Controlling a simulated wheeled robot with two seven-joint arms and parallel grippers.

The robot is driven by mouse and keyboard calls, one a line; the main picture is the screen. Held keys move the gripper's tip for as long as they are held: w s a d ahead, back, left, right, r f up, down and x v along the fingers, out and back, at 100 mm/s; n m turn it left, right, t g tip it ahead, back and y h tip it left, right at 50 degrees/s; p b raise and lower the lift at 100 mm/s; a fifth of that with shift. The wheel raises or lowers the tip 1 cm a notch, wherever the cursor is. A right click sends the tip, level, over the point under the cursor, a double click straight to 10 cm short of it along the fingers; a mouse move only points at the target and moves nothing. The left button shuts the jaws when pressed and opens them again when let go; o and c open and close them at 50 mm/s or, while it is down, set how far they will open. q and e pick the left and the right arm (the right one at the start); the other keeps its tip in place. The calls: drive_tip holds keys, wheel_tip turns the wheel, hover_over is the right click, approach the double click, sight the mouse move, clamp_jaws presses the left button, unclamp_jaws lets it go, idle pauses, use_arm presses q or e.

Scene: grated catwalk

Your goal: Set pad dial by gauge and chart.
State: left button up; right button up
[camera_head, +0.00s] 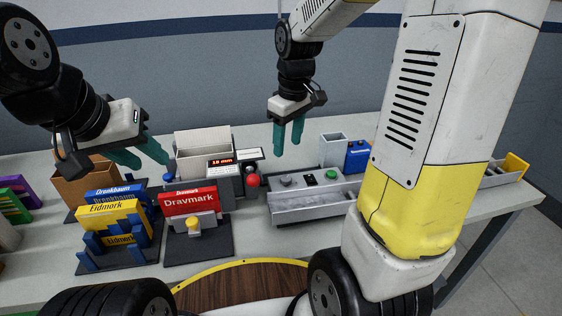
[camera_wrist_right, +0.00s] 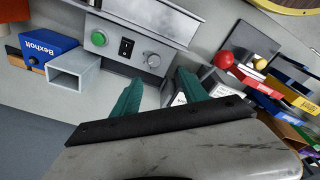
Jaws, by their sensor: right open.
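A grey control unit (camera_head: 312,205) on the table carries a dial knob (camera_head: 287,181), a black switch and a green button. The right wrist view shows the grey dial (camera_wrist_right: 152,59) closely, but its setting is unreadable. A gauge with a red display (camera_head: 221,161), seeming to read 18 mm, stands left of it. A pale printed label (camera_head: 248,154), possibly the chart, is beside the display; its text is too small to read. My right gripper (camera_head: 288,150) is open and empty above the dial, apart from it. My left gripper (camera_head: 154,164) is open and empty at the left.
A red ball handle (camera_head: 253,180) is on the gauge device. A red Dravmark box (camera_head: 190,201) and yellow Eidmark box (camera_head: 112,222) stand in holders. A blue box (camera_head: 357,157) and grey open bin (camera_head: 333,150) stand behind the control unit. A cardboard box (camera_head: 86,184) is far left.

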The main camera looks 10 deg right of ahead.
drive_tip(key=n+g, duration=0.1)
drive_tip(key=n, duration=0.1)
hover_over(286, 178)
drive_tip(key=shift+h, duration=0.3)
wheel_tip(286, 178, down, 5)
drive_tip(key=shift+f, duration=0.1)
wheel_tip(286, 178, down, 8)
drive_tip(key=shift+r, duration=0.15)
clamp_jaws()
